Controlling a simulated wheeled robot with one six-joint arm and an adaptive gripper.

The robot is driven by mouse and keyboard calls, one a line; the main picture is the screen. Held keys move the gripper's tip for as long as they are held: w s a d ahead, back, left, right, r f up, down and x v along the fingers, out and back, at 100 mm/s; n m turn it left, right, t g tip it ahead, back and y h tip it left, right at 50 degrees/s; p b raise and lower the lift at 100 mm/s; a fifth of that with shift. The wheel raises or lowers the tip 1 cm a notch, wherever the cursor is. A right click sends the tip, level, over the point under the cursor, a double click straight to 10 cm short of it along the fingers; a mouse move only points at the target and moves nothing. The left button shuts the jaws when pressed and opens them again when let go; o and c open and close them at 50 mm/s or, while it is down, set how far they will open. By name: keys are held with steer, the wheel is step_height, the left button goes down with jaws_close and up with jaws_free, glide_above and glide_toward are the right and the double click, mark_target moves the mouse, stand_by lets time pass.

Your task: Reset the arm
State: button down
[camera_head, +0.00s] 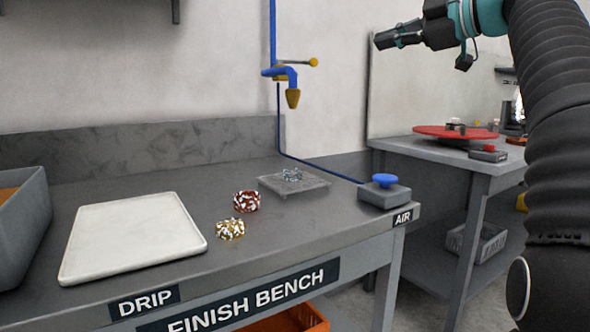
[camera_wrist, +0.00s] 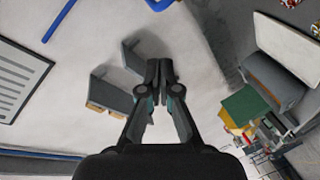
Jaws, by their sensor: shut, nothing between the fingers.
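My gripper (camera_head: 384,40) is raised in the air at the upper right of the head view, pointing left, well above the benches and in front of the wall. In the wrist view the two fingers of my gripper (camera_wrist: 160,68) meet at the tips. They are shut with nothing between them. My arm runs down the right side of the head view, with a black ribbed sleeve over it.
The finish bench (camera_head: 330,225) bears a white tray (camera_head: 130,238), a yellow-white coil (camera_head: 230,228), a red-white coil (camera_head: 246,201), a small grey plate (camera_head: 310,184) and a blue-button box (camera_head: 385,191). A blue air pipe (camera_head: 273,40) hangs behind. A red disc (camera_head: 430,131) lies on another bench.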

steer(key=w+d+f+m+h, duration=0.3)
steer(key=w+d+f+m, duration=0.2)
steer(key=f+m, duration=0.4)
steer(key=s+f+m+g+h, duration=0.1)
steer(key=s+f+m+h, duration=0.1)
steer(key=f, duration=0.5)
steer(key=s+f+m+g+h, duration=0.1)
steer(key=s+f+m+h, duration=0.1)
steer(key=f+m, duration=0.3)
steer(key=s+f+m+g+h, duration=0.1)
steer(key=s+f+m, duration=0.2)
steer(key=f, duration=0.7)
steer(key=shift+d+m+h, duration=0.4)
steer(key=s+a+f+g+h+p, duration=0.1)
steer(key=s+a+f, duration=0.2)
steer(key=s+f, duration=0.6)
steer(key=s+a+f+g+h+p, duration=0.1)
steer(key=s+a+f, duration=0.3)
steer(key=s+f, duration=0.6)
steer(key=shift+s+f+g+h, duration=0.3)
steer(key=shift+s+h, duration=0.1)
steer(key=shift+s, duration=3.65)
